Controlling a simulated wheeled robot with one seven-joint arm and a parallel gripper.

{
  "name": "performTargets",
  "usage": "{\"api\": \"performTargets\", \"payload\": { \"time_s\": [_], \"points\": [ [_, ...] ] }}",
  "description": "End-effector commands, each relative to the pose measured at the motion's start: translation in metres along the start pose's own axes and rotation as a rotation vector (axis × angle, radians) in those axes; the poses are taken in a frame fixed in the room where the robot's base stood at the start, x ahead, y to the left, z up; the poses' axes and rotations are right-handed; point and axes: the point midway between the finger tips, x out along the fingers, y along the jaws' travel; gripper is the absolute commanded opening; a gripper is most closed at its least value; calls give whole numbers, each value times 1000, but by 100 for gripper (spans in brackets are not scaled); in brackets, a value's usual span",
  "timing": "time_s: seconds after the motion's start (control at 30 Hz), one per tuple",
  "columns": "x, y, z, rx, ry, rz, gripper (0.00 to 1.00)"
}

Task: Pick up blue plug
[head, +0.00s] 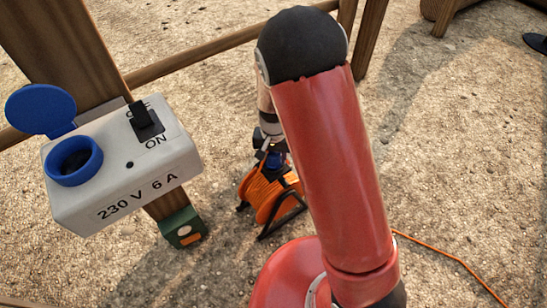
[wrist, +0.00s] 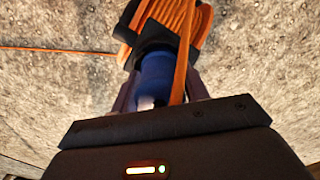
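The blue plug (head: 274,160) sits at the top of the orange cable reel (head: 264,197) on the ground in the head view. In the wrist view the plug (wrist: 156,75) stands between the two fingers of my gripper (wrist: 160,92), with an orange cable passing along its right side. The fingers lie on either side of the plug, but I cannot tell whether they press on it. The plug's far end meets a dark holder on the reel. In the head view my gripper (head: 270,155) is small and partly hidden by my arm.
A white socket box (head: 125,165) marked 230 V 6 A, with an open blue lid (head: 40,110) and a switch, is on a wooden post at left. A green box (head: 183,228) sits low on the post. An orange cable (head: 450,257) runs across the gravel at right.

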Motion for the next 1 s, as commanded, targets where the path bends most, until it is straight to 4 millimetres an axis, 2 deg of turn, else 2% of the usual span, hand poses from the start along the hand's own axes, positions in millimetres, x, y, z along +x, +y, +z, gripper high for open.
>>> {"api": "performTargets", "payload": {
  "time_s": [0.03, 0.2, 0.47, 0.63, 0.77, 0.87, 1.0],
  "points": [
    [0, 0, 0, 0, 0, 0, 38],
    [0, 0, 0, 0, 0, 0, 16],
    [-1, 0, 0, 0, 1, -1, 15],
    [-12, -1, -1, -1, 2, -2, 15],
    [-32, -1, -1, -1, 4, -3, 15],
    [-56, -1, -1, -1, 5, -5, 15],
    [-97, -1, -1, -2, 6, -5, 15]
  ]
}}
